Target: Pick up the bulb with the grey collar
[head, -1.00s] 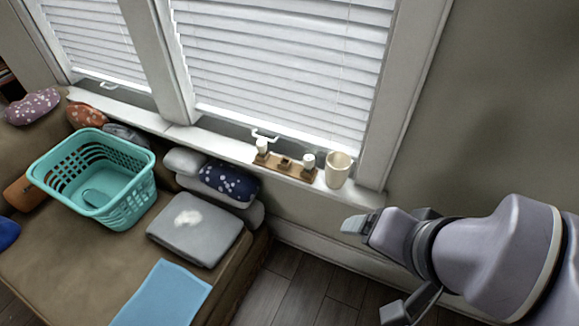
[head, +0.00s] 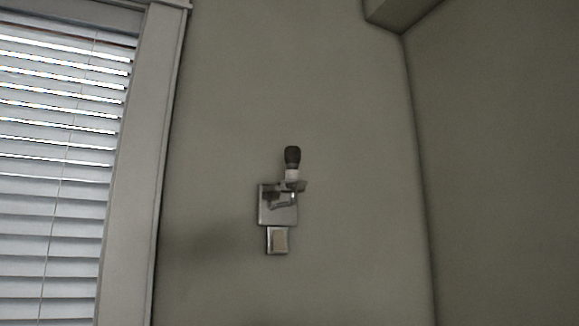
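A dark, nearly black bulb (head: 292,157) stands upright in a wall lamp holder. Below its dark top is a pale whitish part (head: 292,174); I cannot tell whether this is a collar or the socket. No clearly grey collar can be made out on it. The lamp holder (head: 277,216) is a shiny metal plate on the wall with a short arm reaching out to the right. My gripper is not in view.
A small switch with a cream rocker (head: 280,240) sits on the wall just below the lamp plate. A window with white blinds (head: 62,170) and a pale frame (head: 135,170) is at left. Bare wall (head: 345,120) surrounds the lamp, with a room corner at right.

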